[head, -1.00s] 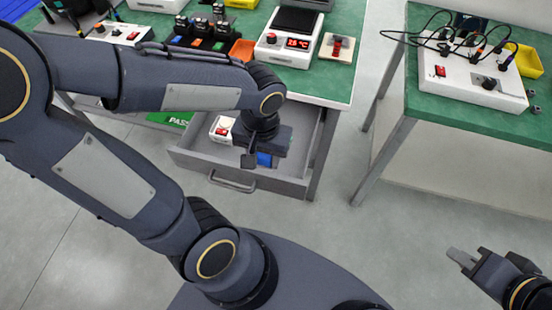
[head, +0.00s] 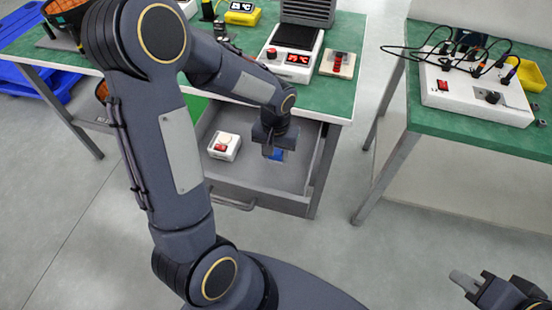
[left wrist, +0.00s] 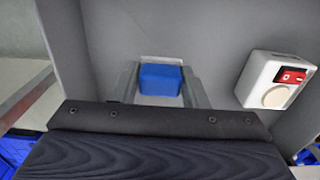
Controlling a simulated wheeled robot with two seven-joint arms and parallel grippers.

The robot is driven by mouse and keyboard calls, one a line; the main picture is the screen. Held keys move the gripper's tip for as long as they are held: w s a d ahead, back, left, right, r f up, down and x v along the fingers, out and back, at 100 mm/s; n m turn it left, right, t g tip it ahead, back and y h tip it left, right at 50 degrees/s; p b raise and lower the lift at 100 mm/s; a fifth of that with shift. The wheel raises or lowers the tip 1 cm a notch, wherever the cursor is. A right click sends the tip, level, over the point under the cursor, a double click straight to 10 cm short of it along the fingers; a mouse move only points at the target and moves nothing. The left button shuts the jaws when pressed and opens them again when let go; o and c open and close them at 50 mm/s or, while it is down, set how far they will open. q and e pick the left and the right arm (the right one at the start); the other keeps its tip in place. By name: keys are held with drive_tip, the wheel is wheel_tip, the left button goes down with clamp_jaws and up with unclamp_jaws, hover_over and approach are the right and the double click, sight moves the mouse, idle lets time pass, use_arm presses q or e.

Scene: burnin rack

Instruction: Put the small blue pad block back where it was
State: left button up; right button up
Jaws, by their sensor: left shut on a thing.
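The small blue pad block (left wrist: 161,79) is between the two grey fingers of my left gripper (left wrist: 160,88) in the left wrist view. In the head view the blue pad block (head: 277,154) shows just beyond my left gripper (head: 272,153), which is shut on it. Both are over or inside the open grey drawer (head: 232,195), toward its right side. Whether the block touches the drawer floor I cannot tell. My right gripper (head: 465,283) is at the lower right edge, away from the tables; its finger gap is unclear.
A white box with a red switch (head: 224,146) lies in the drawer, left of my left gripper. On the green bench above stand a white device with a red display (head: 290,58) and a red-topped block on a board (head: 338,64). A second table (head: 460,130) stands right.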

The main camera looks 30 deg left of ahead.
sight(276, 160)
use_arm(q)
drive_tip(key=shift+w+a+f+b, duration=0.1)
drive_tip(key=shift+f+b, duration=0.05)
drive_tip(key=shift+f, duration=0.75)
drive_tip(key=shift+w+f+b, duration=0.1)
drive_tip(key=shift+f+b, duration=0.05)
drive_tip(key=shift+f, duration=0.7)
drive_tip(key=shift+f, duration=0.1)
